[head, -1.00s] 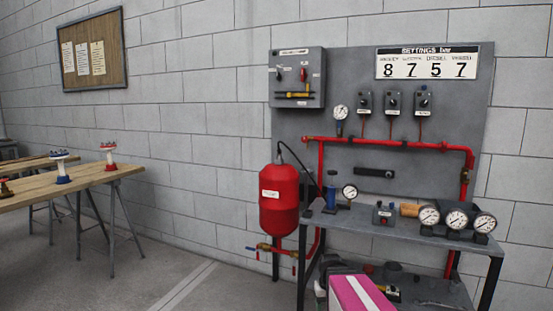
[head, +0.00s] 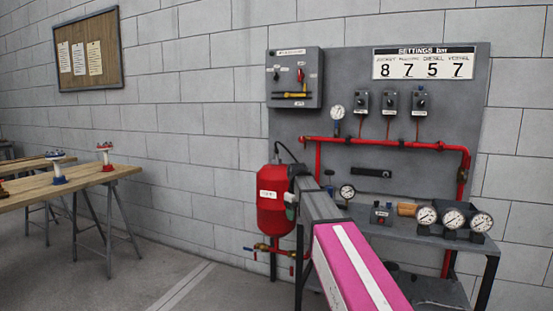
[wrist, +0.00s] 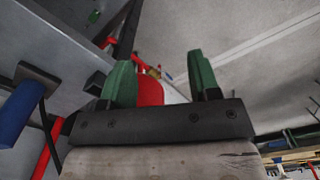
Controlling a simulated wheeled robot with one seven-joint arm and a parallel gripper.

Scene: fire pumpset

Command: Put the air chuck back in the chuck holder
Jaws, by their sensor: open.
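My gripper (head: 291,201) is at the right side of the red vessel (head: 271,205), in front of the panel. In the wrist view its two green fingers (wrist: 163,80) are apart, with nothing held between them. The red vessel (wrist: 150,92) shows behind that gap. A black hose (head: 287,149) arches from the vessel's top and goes out of sight behind my arm. I cannot make out the air chuck for certain. A black bar-shaped fitting (head: 371,173) is fixed on the panel; I cannot tell whether it is the chuck holder.
The grey bench (head: 405,231) carries gauges (head: 453,219), a small switch box (head: 381,215) and a cork-coloured block (head: 406,209). A blue cylinder (wrist: 17,112) is close at left in the wrist view. Red pipe (head: 390,143) crosses the panel.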

